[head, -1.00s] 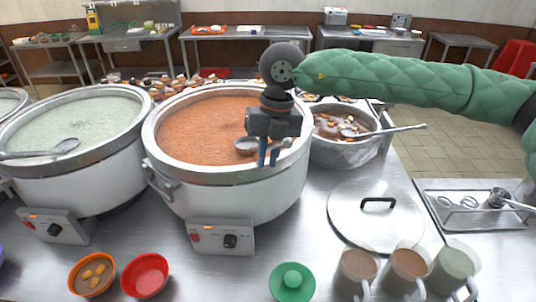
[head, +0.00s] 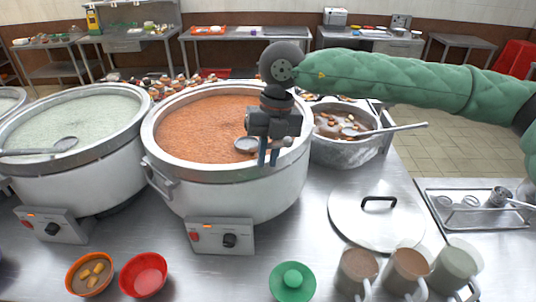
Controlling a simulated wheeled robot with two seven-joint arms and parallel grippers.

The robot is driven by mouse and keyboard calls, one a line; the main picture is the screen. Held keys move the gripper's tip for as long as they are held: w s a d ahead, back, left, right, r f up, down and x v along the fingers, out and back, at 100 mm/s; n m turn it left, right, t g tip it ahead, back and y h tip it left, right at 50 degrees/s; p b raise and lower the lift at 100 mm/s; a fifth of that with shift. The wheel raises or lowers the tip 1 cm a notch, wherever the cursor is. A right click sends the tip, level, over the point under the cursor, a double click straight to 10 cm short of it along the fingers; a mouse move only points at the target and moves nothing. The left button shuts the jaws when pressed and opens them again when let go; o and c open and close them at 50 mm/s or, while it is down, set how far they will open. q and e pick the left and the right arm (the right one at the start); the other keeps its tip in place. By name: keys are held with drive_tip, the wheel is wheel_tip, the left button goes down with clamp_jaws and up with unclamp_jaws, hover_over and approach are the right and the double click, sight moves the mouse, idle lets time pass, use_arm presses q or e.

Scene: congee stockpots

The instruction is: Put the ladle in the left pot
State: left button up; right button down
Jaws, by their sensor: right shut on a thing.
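My right gripper (head: 268,160) points down over the near right rim of the middle pot (head: 230,190), which holds orange congee. It is shut on a ladle (head: 246,145). The ladle's bowl shows left of the fingers, over or at the congee, and its handle end shows to their right. I cannot tell if the bowl touches the congee. The left pot (head: 90,178) holds pale green congee, and another ladle (head: 66,145) lies across its near left side. My left gripper is not in view.
A smaller metal pot (head: 345,150) with a ladle stands right of the middle pot. A utensil tray (head: 475,217) is at right.

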drive_tip(key=shift+f, duration=0.1)
drive_tip(key=c, duration=1.3)
unclamp_jaws()
drive_tip(key=shift+c, duration=0.2)
drive_tip(key=shift+w+r+b, duration=0.1)
drive_tip(key=shift+r+b, duration=0.25)
drive_tip(key=b+v, duration=0.2)
drive_tip(key=v, duration=0.5)
